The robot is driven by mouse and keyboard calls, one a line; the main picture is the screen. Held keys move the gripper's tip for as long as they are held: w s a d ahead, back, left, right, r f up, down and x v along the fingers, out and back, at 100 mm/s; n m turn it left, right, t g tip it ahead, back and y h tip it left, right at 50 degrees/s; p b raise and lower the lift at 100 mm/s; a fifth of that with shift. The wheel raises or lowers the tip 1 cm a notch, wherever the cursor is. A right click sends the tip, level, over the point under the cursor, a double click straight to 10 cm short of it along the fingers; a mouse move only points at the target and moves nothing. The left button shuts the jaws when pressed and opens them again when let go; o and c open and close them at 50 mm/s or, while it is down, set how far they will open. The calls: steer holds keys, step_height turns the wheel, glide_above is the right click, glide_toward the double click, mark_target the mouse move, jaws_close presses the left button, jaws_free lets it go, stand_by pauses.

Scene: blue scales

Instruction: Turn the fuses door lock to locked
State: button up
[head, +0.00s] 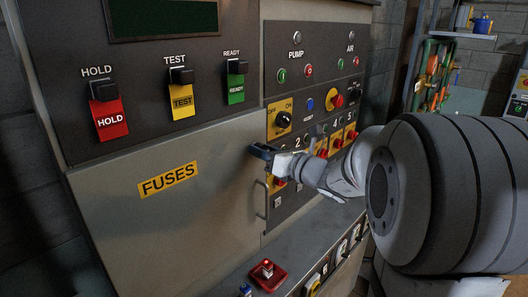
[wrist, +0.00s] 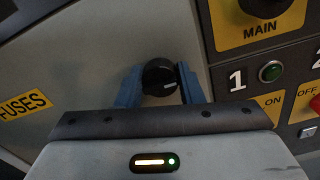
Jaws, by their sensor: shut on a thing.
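The fuses door (head: 190,220) is a closed grey panel with a yellow FUSES label (head: 168,180). Its lock is a round black knob (wrist: 159,74) near the door's right edge in the wrist view. A short pale mark shows low on the knob, lying nearly level. My gripper (head: 262,152) is at the door's upper right edge, with its blue fingers on the left and right of the knob in the wrist view. It is shut on the knob. In the head view my gripper hides the knob.
Right of the door is a dark panel with a yellow MAIN switch (head: 283,119), numbered switches and lamps. A door handle (head: 261,200) sits below my gripper. A ledge (head: 315,215) below holds a red-based button (head: 267,274).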

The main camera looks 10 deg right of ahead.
steer(key=shift+f+b, duration=0.15)
steer(key=shift+b, duration=0.3)
steer(key=n+b, duration=0.1)
steer(key=b, duration=0.1)
steer(key=n+b, duration=0.2)
steer(key=shift+a+f+b, duration=0.1)
steer(key=shift+f+b, duration=0.15)
steer(key=shift+b, duration=0.15)
steer(key=n+b, duration=0.5)
steer(key=b, duration=0.3)
steer(key=shift+s+n+b, duration=0.1)
steer(key=shift+n+b, duration=0.2)
steer(key=shift+b, duration=0.05)
steer(key=n+b, duration=0.5)
steer(key=b, duration=0.2)
steer(key=shift+b, duration=0.4)
steer(key=n+b, duration=0.4)
steer(key=shift+a+r+b, duration=0.1)
steer(key=shift+r+b, duration=0.1)
steer(key=shift+b, duration=0.2)
steer(key=shift+n, duration=0.3)
steer(key=o, duration=1)
steer(key=shift+c, duration=0.2)
steer(key=shift+r, duration=0.1)
